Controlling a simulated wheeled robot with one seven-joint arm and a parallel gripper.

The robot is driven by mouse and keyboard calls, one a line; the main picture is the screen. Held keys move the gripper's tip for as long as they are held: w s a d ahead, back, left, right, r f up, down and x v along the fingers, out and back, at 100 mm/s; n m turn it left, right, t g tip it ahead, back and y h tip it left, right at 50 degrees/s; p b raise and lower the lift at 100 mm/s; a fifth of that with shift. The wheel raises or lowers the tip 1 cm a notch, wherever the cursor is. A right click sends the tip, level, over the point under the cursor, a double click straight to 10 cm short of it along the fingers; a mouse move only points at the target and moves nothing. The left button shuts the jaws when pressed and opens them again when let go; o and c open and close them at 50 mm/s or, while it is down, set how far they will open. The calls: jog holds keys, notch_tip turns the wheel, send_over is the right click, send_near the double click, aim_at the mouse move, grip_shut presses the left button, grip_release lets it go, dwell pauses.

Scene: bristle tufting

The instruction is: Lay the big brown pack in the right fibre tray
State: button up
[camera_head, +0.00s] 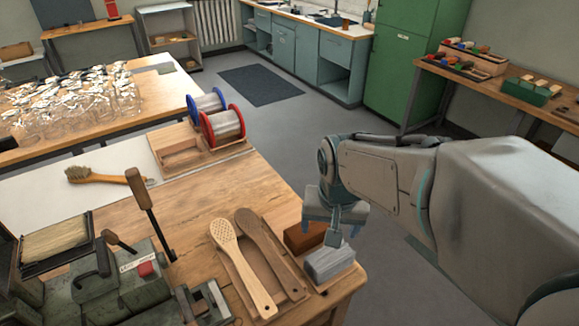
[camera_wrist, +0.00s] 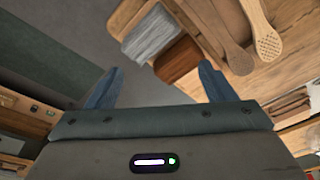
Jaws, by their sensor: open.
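The brown pack (camera_head: 304,237), a reddish-brown block, lies near the right corner of the workbench, beside a grey pack (camera_head: 328,265). Both also show in the wrist view, the brown pack (camera_wrist: 180,62) just below the grey pack (camera_wrist: 151,35). My gripper (camera_head: 336,222) is open and empty, above and beside the packs at the bench edge. In the wrist view its fingers (camera_wrist: 158,86) are apart, with the right finger near the brown pack and nothing between them. A wooden tray (camera_head: 160,164) with an empty recess lies farther back; I cannot tell whether it is the right fibre tray.
Two wooden brush bodies (camera_head: 229,243) lie in a holder left of the packs. A vice-like machine with an upright lever (camera_head: 150,215) stands at the front left. The bench middle (camera_head: 235,190) is clear.

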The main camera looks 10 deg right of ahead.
aim_at(299, 242)
jog(key=w+f+m+p, duration=0.2)
jog(key=w+m, duration=0.1)
jog(key=w, duration=0.1)
jog(key=w+f+m+g+p, duration=0.1)
jog(key=w+f+m+p, duration=0.1)
jog(key=w, duration=0.3)
jog(key=w+f+m+g+p, duration=0.1)
jog(key=w+f+m+p, duration=0.2)
jog(key=w+f+m, duration=0.1)
jog(key=shift+w+a+f+m, duration=0.1)
jog(key=shift+w+a+m, duration=0.1)
jog(key=shift+a+m, duration=0.2)
jog(key=shift+w+f, duration=0.15)
jog(key=shift+f, duration=0.25)
notch_tip(299, 242, down, 11)
jog(key=b, duration=0.8)
jog(key=shift+r, duration=0.15)
jog(key=c, duration=1)
